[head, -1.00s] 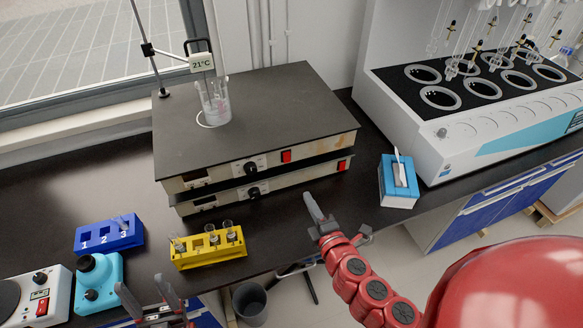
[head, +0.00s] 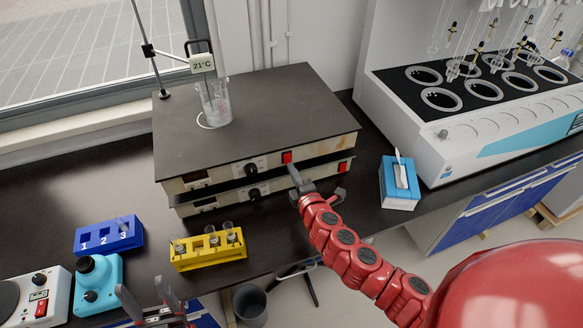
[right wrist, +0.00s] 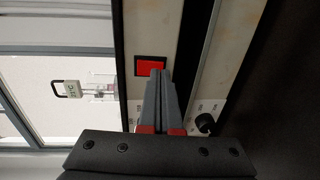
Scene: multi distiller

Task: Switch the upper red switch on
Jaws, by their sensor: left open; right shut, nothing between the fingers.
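The upper red switch (head: 287,157) is on the front panel of the upper hotplate (head: 270,160), right of its knob. It shows as a red square in a dark frame in the right wrist view (right wrist: 150,67). My right gripper (head: 292,168) is shut and empty, its fingertips at the switch's lower edge; I cannot tell whether they touch it. The fingertips (right wrist: 158,75) overlap the switch's edge in the right wrist view. The lower red switch (head: 342,167) is on the unit beneath. My left gripper (head: 148,296) is open and empty at the bottom left.
A glass beaker (head: 214,108) stands on the hotplate's top. A yellow rack (head: 208,253) with vials and a blue numbered rack (head: 108,237) stand in front. A blue box (head: 399,185) stands to the right, near a large white bath unit (head: 440,125).

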